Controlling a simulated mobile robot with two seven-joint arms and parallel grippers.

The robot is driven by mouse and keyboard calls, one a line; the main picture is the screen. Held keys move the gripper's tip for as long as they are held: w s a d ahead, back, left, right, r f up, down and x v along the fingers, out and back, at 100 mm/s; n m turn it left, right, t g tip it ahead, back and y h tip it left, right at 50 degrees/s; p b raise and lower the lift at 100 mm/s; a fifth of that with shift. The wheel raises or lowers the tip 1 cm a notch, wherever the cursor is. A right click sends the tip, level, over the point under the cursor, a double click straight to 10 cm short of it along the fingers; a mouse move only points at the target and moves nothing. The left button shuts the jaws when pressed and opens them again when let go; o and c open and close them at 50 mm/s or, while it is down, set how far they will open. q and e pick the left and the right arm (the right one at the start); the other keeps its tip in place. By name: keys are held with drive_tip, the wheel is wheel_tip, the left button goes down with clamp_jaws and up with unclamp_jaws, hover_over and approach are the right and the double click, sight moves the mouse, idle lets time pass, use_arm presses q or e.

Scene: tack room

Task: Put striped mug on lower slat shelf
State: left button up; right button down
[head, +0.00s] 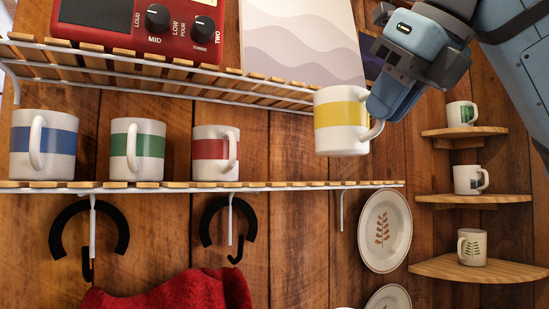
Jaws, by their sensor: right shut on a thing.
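A white mug with a yellow stripe (341,115) is held up near the right end of the slat shelves. My right gripper (379,110) is shut on its handle side, and the fingers partly hide the handle. The mug is nearly upright, with its base above the lower slat shelf (290,185) and a gap between them. On that shelf stand mugs with a blue stripe (58,142), a green stripe (122,148) and a red stripe (207,150). The shelf stretch right of the red-striped mug is bare. My left gripper is not in view.
The upper slat shelf (270,88) holds a red device with knobs (130,25) and a pale wavy picture (300,40). Corner shelves (480,199) with several mugs stand at the right. Plates (385,231) hang below. Horseshoe hooks (88,235) and red cloth (170,292) are beneath the lower shelf.

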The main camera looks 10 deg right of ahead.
drive_tip(key=w+a+p, duration=0.1)
drive_tip(key=w+a, duration=0.1)
drive_tip(key=w, duration=0.2)
drive_tip(key=w+a+p, duration=0.2)
drive_tip(key=w, duration=0.3)
drive_tip(key=w+a+p, duration=0.1)
drive_tip(key=w+a, duration=0.1)
drive_tip(key=w, duration=0.2)
drive_tip(key=shift+w+a+r, duration=0.15)
drive_tip(key=shift+w, duration=0.15)
drive_tip(key=shift+w+a, duration=0.15)
drive_tip(key=shift+w, duration=0.15)
drive_tip(key=shift+w+f+p, duration=0.1)
drive_tip(key=shift+f+p, duration=0.2)
drive_tip(key=shift+p, duration=0.1)
wheel_tip(320, 180, down, 3)
drive_tip(key=shift+r+p, duration=0.1)
drive_tip(key=shift+p, duration=0.5)
drive_tip(key=shift+f, duration=0.2)
drive_tip(key=shift+f+b, duration=0.25)
drive_tip(key=shift+b, duration=0.15)
drive_tip(key=c, duration=1.3)
unclamp_jaws()
drive_tip(key=shift+r, duration=0.1)
drive_tip(key=shift+o, duration=0.6)
drive_tip(key=shift+r, duration=0.1)
